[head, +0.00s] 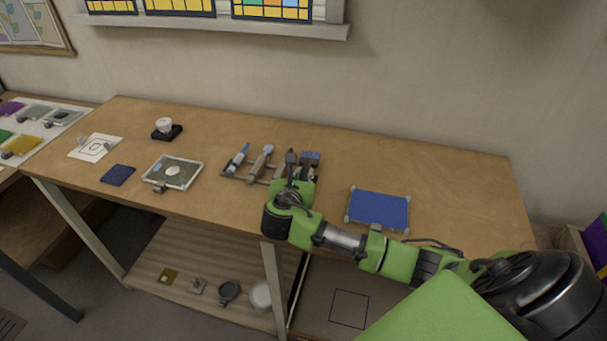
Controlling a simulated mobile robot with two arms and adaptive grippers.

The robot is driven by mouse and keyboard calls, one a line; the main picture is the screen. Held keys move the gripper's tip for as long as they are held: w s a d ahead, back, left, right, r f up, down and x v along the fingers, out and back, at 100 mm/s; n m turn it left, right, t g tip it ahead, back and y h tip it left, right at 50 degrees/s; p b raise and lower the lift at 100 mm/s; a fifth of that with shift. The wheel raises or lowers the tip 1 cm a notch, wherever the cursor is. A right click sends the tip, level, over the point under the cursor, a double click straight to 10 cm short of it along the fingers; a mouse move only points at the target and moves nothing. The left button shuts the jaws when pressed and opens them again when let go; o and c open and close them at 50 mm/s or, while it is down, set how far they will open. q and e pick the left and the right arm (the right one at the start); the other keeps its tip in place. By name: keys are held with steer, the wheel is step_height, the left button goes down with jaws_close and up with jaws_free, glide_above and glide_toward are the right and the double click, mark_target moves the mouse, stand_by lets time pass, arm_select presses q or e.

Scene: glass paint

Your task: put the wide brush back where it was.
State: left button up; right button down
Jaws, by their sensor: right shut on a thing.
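My right arm reaches in from the lower right, and its gripper (295,176) is at the right part of a grey brush rack (229,176) on the wooden table. The gripper is shut on the wide brush, which is mostly hidden by my gripper and wrist. I cannot tell whether the brush touches the rack. A blue-handled tool (240,155) and a wooden-handled tool (261,160) lie in the rack to the left. A dark and blue piece (310,158) shows just right of the gripper. My left gripper is not in view.
A blue tray (378,210) lies right of the rack, above my forearm. Left of the rack are a glass panel in a frame (186,171), a dark blue cloth (118,175) and a white cup on a black base (164,126). The table's far right is clear.

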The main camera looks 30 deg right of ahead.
steer(key=shift+f, duration=0.1)
steer(key=c, duration=1.9)
jaws_free()
steer(key=shift+s+a, duration=0.1)
steer(key=v, duration=1.1)
steer(key=shift+s+a, duration=0.2)
steer(key=shift+s, duration=0.05)
